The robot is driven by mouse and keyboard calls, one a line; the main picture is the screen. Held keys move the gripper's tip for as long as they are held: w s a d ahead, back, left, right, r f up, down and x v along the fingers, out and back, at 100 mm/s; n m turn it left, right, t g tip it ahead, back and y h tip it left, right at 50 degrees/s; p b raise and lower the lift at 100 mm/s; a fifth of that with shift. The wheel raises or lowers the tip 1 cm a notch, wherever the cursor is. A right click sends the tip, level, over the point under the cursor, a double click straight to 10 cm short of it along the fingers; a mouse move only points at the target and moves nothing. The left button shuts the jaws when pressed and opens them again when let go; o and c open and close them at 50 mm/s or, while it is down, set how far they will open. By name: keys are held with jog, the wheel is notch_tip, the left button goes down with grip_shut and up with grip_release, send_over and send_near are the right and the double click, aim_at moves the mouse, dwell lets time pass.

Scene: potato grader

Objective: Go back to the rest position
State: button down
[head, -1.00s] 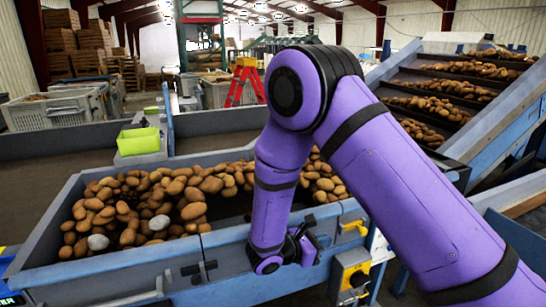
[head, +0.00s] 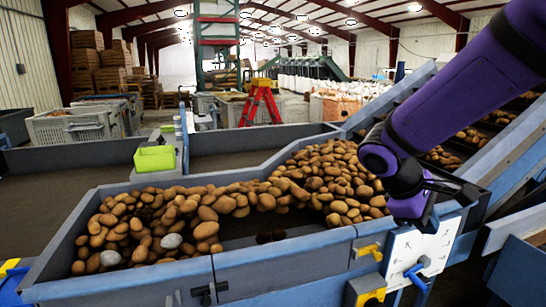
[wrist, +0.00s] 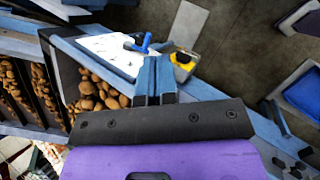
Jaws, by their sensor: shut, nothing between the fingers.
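My gripper (wrist: 153,80) shows in the wrist view with its two blue-grey fingers pressed together and nothing between them. My purple arm comes in from the upper right in the head view. Its hand hangs at the right end of the potato-filled trough (head: 285,266), in front of a white panel (head: 418,252). The fingertips are hard to make out in the head view. In the wrist view, the white panel (wrist: 108,52) and its blue handle (wrist: 145,46) lie beyond the fingertips. I cannot tell the exact gap to them.
Potatoes (head: 325,180) fill much of the trough, with two grey lumps (head: 171,241) among them. A green bin (head: 155,158) sits behind it. An inclined conveyor (head: 362,118) rises at the right. A red ladder (head: 261,104) stands behind.

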jog(key=s+d+r+m+t+y, duration=0.1)
jog(key=s+r+m+t+y, duration=0.5)
jog(key=s+r, duration=0.4)
jog(key=shift+s+r+m+y, duration=0.15)
jog(key=shift+s+m+y, duration=0.45)
jog(key=shift+s+m, duration=1.15)
jog(key=shift+s+n, duration=0.45)
jog(key=shift+s, duration=0.05)
